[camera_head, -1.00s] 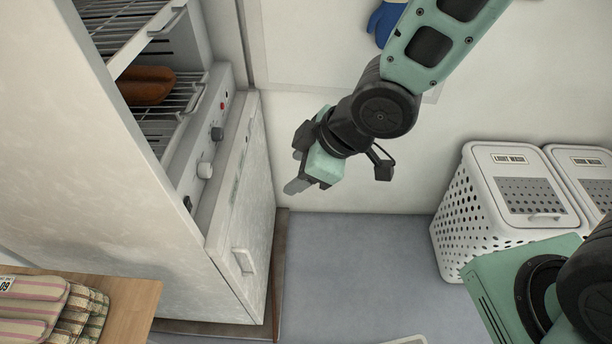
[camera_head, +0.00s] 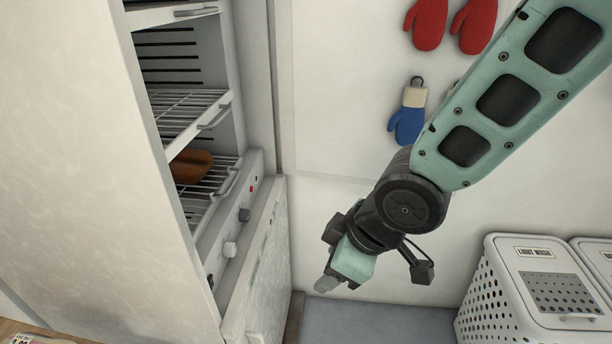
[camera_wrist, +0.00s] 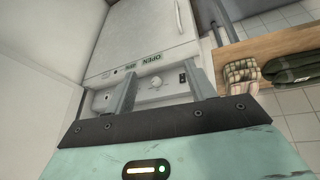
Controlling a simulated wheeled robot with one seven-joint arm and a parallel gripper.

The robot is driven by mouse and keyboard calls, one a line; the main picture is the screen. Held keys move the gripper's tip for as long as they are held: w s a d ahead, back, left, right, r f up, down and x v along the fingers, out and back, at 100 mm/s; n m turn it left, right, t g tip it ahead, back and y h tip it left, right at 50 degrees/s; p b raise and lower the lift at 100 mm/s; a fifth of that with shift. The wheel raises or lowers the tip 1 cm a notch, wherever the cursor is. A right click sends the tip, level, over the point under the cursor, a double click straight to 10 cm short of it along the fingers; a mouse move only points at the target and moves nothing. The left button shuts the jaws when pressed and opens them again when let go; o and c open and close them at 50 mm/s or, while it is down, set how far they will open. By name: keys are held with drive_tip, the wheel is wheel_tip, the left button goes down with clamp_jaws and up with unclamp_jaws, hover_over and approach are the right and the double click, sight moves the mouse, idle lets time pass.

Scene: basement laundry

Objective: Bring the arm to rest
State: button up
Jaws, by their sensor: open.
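My gripper (camera_head: 325,278) hangs in free air right of the white cabinet, pointing down and to the left in the head view. In the wrist view its two grey fingers (camera_wrist: 162,95) stand apart with nothing between them. Behind them show the cabinet's control panel (camera_wrist: 150,88) with a knob and its lower door (camera_wrist: 145,35) marked OPEN. My arm reaches down from the upper right of the head view, bent at the dark joint above the gripper.
The open cabinet has wire racks (camera_head: 190,105), with a brown item (camera_head: 190,166) inside. Mittens (camera_head: 408,120) hang on the back wall. White laundry hampers (camera_head: 500,290) stand at the lower right. A wooden surface with folded cloths (camera_wrist: 240,78) shows in the wrist view.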

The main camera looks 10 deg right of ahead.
drive_tip(key=s+d+r+m+g+h, duration=0.1)
drive_tip(key=s+d+r+m, duration=0.1)
drive_tip(key=s, duration=0.3)
drive_tip(key=s+d+r+m+g+h, duration=0.2)
drive_tip(key=s+d+r+m, duration=0.1)
drive_tip(key=s, duration=0.3)
drive_tip(key=shift+s+d+r, duration=0.2)
drive_tip(key=shift+d+r, duration=0.2)
drive_tip(key=shift+r, duration=0.15)
